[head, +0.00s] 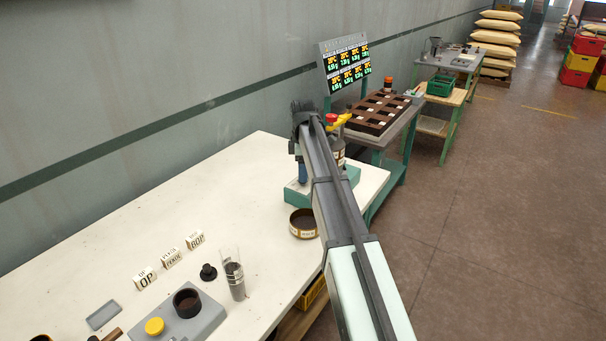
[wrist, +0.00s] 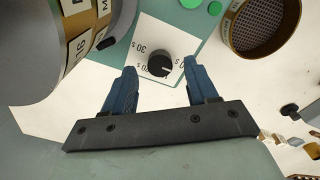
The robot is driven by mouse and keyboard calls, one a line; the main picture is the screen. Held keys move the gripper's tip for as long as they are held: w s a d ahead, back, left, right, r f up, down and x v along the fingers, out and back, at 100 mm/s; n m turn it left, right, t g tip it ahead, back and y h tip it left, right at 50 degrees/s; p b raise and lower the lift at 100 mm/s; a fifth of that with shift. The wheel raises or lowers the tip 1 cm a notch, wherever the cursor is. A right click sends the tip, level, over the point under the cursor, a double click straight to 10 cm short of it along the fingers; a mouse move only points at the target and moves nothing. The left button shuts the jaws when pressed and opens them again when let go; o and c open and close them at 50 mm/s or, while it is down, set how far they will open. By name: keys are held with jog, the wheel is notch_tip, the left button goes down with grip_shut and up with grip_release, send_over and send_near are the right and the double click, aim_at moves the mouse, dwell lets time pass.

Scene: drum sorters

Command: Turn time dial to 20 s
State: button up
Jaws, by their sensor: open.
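The time dial (wrist: 159,65) is a black round knob on a white panel (wrist: 146,29) set in a teal base (wrist: 185,30). A pale pointer mark on the knob faces toward the right of the wrist view. One label on the panel reads 30 s; other labels are partly hidden by my fingers and cannot be read fully. My gripper (wrist: 160,72) is open, with one blue finger on each side of the dial. A gap shows on both sides, and I cannot tell its height above the panel. In the head view my arm hides the dial.
A cylinder with lettered bands (wrist: 75,40) stands close to the left finger. A round sieve (wrist: 265,25) lies to the right.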

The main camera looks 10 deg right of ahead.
jog(key=shift+f, duration=0.9)
jog(key=shift+c, duration=0.4)
jog(key=c, duration=1)
